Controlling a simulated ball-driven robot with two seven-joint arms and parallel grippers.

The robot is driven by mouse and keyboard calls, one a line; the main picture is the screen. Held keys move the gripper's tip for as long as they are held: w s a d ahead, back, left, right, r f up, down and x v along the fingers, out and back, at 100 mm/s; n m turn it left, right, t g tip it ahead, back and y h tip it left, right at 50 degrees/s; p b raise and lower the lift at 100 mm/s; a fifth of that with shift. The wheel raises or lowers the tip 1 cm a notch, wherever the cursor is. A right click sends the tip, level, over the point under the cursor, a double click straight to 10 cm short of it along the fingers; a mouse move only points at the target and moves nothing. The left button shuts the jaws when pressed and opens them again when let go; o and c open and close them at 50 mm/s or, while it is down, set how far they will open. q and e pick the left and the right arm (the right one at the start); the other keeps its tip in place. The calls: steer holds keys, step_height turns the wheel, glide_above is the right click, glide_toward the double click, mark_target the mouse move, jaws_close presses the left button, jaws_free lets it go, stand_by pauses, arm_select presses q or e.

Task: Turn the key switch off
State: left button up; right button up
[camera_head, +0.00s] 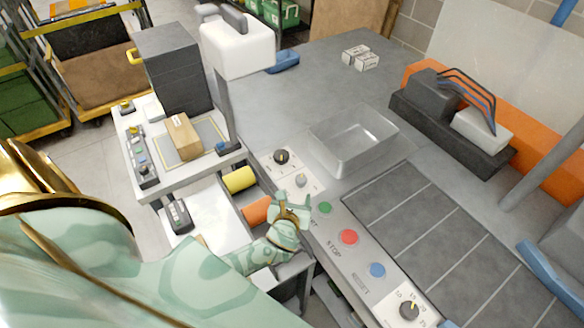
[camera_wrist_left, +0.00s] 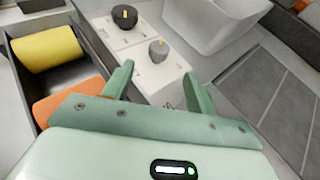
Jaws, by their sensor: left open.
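Green (camera_head: 325,208), red (camera_head: 349,237) and blue (camera_head: 377,270) buttons and a black dial (camera_head: 409,311) run along the strip to the right. A clear tray (camera_head: 360,140) lies behind. Yellow (camera_head: 238,180) and orange (camera_head: 257,210) rolls lie left of the gripper.

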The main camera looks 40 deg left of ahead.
arm_select(q)
steer(key=v, duration=0.4)
steer(key=shift+s+p, duration=0.1)
steer(key=shift+p, duration=0.2)
steer(key=shift+d, duration=0.1)
